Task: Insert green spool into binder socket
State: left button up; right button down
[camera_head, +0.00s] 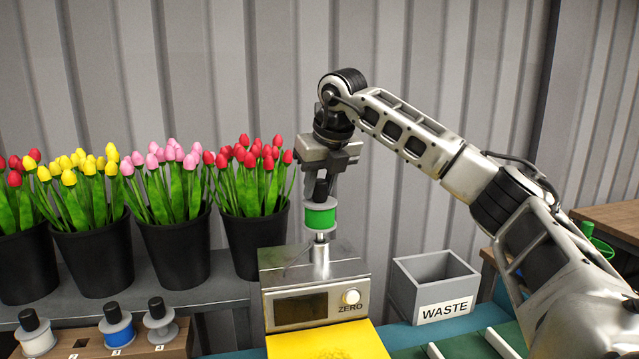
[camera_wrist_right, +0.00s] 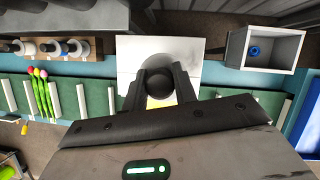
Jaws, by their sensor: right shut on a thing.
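The green spool (camera_head: 320,217) has pale flanges and a black knob on top. My right gripper (camera_head: 321,178) is shut on that knob from above and holds the spool upright. The spool is directly over the binder's metal post socket (camera_head: 320,255), on top of the steel binder (camera_head: 315,280). The spool's lower end meets the post or sits just above it; I cannot tell which. In the right wrist view the gripper (camera_wrist_right: 158,92) closes around the black knob (camera_wrist_right: 159,88), which hides the green spool. My left gripper is not in view.
A WASTE bin (camera_head: 435,285) stands right of the binder; a blue thing (camera_wrist_right: 254,50) lies in it. A wooden rack (camera_head: 140,340) with several spools is at lower left. Black pots of tulips (camera_head: 255,240) line the shelf behind. Three tulips (camera_wrist_right: 42,92) lie in a green tray.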

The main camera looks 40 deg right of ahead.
jog(key=shift+f+b, duration=0.8)
jog(key=shift+f, duration=0.55)
jog(key=c, duration=1)
grip_release()
jog(key=shift+c, duration=0.2)
jog(key=shift+r+p, duration=1.2)
jog(key=shift+r, duration=0.05)
jog(key=shift+r+p, duration=1.35)
jog(key=shift+f, duration=0.1)
